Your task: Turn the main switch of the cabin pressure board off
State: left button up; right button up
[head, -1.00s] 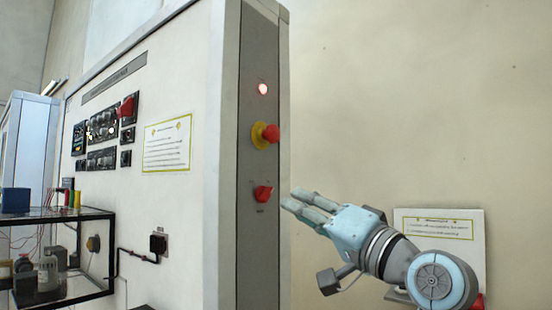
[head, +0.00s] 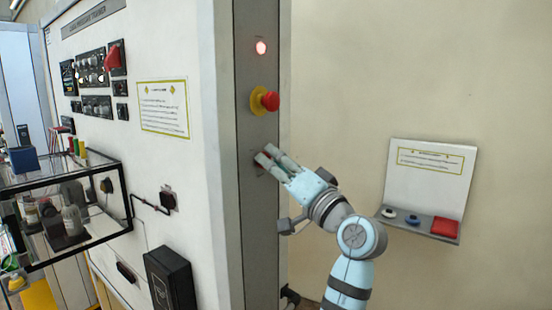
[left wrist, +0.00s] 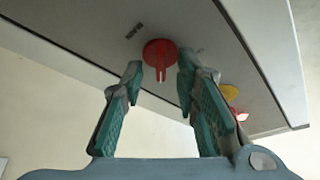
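The red rotary main switch sits low on the grey side strip of the cabin pressure board (head: 190,60). In the head view it is mostly hidden behind my left gripper's fingers. In the left wrist view the red switch (left wrist: 158,52) shows as a round disc with a narrow handle. My left gripper (head: 267,157) reaches the strip from the right. In the left wrist view the gripper (left wrist: 159,70) is open, with one finger on each side of the handle. Contact cannot be told. My right gripper is not in view.
A red emergency button on a yellow base (head: 266,100) is just above the fingers; its yellow base also shows in the left wrist view (left wrist: 229,92). A panel with a red pad (head: 445,227) is on the right wall. A glass case (head: 75,195) stands left.

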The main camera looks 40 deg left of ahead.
pick_arm(q)
jog(key=shift+d, duration=0.1)
grip_shut()
